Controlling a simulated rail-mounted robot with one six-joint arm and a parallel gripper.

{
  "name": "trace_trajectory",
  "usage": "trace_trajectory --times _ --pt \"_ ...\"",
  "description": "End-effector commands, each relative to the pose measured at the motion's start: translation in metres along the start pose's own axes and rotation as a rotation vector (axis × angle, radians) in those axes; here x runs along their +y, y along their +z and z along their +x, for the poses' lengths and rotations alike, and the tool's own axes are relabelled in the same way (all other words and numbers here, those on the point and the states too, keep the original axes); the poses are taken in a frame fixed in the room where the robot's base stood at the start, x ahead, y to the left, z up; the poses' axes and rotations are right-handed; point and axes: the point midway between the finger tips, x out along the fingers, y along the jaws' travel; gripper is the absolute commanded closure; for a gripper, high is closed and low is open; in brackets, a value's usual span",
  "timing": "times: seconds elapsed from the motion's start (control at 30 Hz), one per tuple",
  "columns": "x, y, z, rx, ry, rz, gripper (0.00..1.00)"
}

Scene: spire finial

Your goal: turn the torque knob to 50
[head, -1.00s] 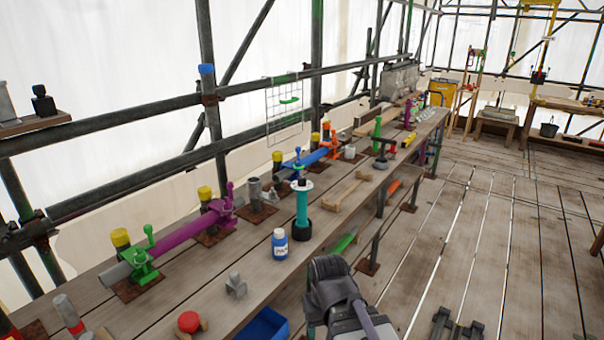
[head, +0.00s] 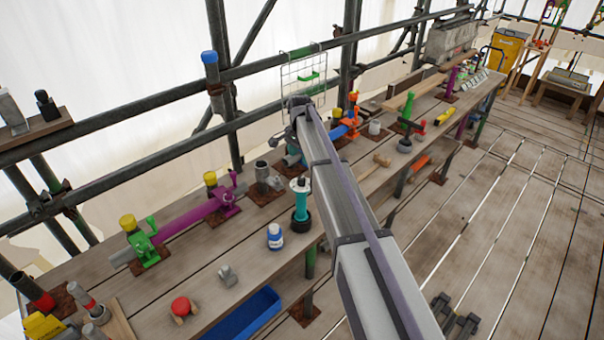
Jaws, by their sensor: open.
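No knob with a readable scale or number shows in the head view, so I cannot tell the torque setting. An upright teal tool (head: 301,205) with a black base and a pale ring near its top stands on the plank bench, just left of my arm; it may carry the knob. My arm crosses the middle of the head view, rising from the bottom right to a dark joint near the wire rack. My gripper cannot be made out; it is hidden behind or beyond the arm.
On the plank bench (head: 195,265) stand a blue-white bottle (head: 276,237), a grey metal bracket (head: 228,276), a red knob-like piece (head: 183,308) and a purple pipe in clamps (head: 190,220). A blue bin (head: 240,318) sits below its front edge. The floor at right is mostly clear.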

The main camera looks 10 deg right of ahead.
Motion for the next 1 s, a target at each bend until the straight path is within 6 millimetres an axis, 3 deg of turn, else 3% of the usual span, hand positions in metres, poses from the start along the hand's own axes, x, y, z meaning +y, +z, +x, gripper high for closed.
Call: trace_trajectory --times 0.17,0.5,0.6,0.93,1.0 --pt "0.0 -0.001 0.014 0.0 0.0 -0.001 0.41" --pt "0.001 -0.001 0.091 0.0 0.0 -0.003 0.41" --pt "0.001 -0.001 0.106 0.0 0.0 -0.004 0.41" --pt "0.001 -0.001 0.108 0.0 0.0 -0.004 0.41" --pt "0.001 -0.001 0.108 0.0 0.0 -0.004 0.47"
